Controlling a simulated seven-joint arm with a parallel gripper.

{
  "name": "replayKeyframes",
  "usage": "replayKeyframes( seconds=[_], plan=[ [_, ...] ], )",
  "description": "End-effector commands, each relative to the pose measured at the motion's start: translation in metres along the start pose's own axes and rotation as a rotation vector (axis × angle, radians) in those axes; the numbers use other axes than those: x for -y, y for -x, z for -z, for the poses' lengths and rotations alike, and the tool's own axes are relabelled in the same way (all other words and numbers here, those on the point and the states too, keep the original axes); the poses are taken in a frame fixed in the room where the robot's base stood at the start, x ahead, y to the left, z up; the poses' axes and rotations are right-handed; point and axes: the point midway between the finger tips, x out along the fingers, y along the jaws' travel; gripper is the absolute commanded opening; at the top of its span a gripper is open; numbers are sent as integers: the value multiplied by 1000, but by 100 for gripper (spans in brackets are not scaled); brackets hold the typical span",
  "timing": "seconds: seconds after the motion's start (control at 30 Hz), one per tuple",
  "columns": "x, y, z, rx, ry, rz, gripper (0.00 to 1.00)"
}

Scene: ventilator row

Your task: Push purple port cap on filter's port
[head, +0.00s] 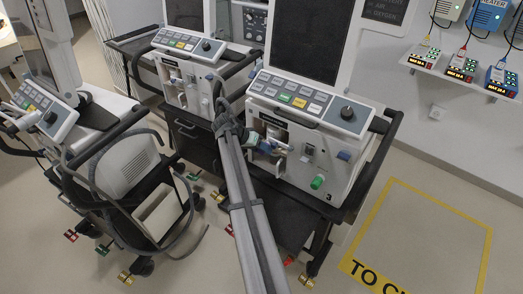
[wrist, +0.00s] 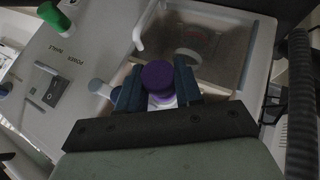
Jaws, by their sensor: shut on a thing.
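My gripper (wrist: 158,88) is shut on the purple port cap (wrist: 158,76), which sits between its two dark blue fingers in the wrist view. A pale white part shows just below the cap between the fingers; I cannot tell whether it is the filter's port or whether the cap touches it. In the head view my gripper (head: 272,149) is at the front of the ventilator marked 3 (head: 325,170), by its recessed opening. The cap is too small and hidden to make out there. The filter cannot be told apart clearly.
A green knob (head: 317,182) and a blue fitting (head: 344,156) stick out of the ventilator front. A clear-windowed compartment (wrist: 205,45) lies beyond the cap. Another ventilator (head: 182,78) stands to the left. The yellow-outlined floor area (head: 425,235) at right is clear.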

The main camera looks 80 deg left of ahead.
Motion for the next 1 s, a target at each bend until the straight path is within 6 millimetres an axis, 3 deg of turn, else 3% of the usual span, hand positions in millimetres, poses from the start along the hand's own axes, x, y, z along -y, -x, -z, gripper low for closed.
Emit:
replayKeyframes(
  seconds=[1.0],
  plan=[
    [0, -8, 13, -1, 0, 0, 0]
  ],
)
